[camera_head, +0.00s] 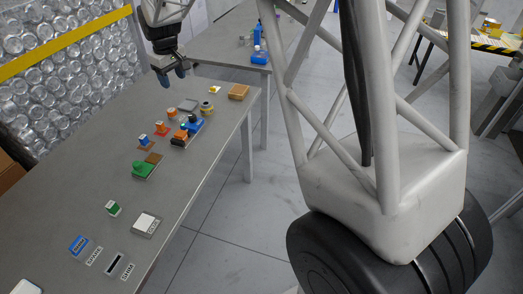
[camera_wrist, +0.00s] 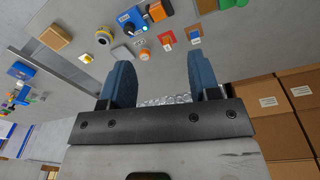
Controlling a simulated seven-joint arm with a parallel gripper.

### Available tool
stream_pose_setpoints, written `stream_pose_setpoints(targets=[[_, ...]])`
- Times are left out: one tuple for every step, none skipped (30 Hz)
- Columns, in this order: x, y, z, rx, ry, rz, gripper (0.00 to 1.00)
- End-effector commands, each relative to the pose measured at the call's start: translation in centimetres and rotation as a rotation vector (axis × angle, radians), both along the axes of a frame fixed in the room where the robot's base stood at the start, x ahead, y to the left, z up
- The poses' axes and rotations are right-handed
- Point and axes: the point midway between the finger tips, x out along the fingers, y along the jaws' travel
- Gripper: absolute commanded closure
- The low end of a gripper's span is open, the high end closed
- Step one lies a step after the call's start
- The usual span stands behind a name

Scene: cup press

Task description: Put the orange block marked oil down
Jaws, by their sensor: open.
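A small orange block (camera_head: 161,128) with a pale top sits on a reddish pad on the grey table. It also shows in the wrist view (camera_wrist: 166,38), upper middle. Its marking is too small to read, so I cannot confirm that it says oil. My gripper (camera_head: 172,74) is raised above the far left part of the table, apart from the block. Its two blue fingers (camera_wrist: 160,60) are spread with nothing between them.
A blue and orange device (camera_head: 185,131), an orange round piece (camera_head: 171,113) and a blue-and-white block (camera_head: 143,140) stand near the orange block. A green piece (camera_head: 143,170) is nearer. A tan box (camera_head: 238,92) is at the far right edge. The table's left strip looks clear.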

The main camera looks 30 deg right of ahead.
Motion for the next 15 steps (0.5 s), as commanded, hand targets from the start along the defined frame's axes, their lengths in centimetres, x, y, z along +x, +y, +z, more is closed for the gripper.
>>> stream_pose_setpoints(targets=[[-1.5, -0.5, 0.9, 0.001, -0.006, -0.016, 0.44], [-2.3, -0.7, 1.4, 0.003, -0.009, -0.026, 0.44], [-3.4, -1.0, 1.9, 0.004, -0.012, -0.038, 0.44], [-4.2, -1.3, 2.4, 0.005, -0.016, -0.048, 0.44], [-5.0, -1.5, 2.8, 0.006, -0.018, -0.058, 0.44], [-6.1, -1.8, 3.3, 0.007, -0.022, -0.071, 0.44], [-7.0, -2.1, 3.7, 0.009, -0.026, -0.080, 0.44], [-7.8, -2.3, 4.1, 0.010, -0.029, -0.089, 0.44], [-8.9, -2.6, 4.6, 0.011, -0.034, -0.102, 0.44], [-9.7, -2.8, 4.9, 0.012, -0.036, -0.111, 0.44], [-10.6, -3.0, 5.2, 0.014, -0.039, -0.120, 0.44], [-11.7, -3.2, 5.5, 0.015, -0.042, -0.133, 0.44], [-12.6, -3.4, 5.8, 0.016, -0.044, -0.143, 0.44], [-13.4, -3.6, 6.0, 0.017, -0.047, -0.152, 0.44], [-14.6, -3.9, 6.3, 0.019, -0.051, -0.164, 0.44]])
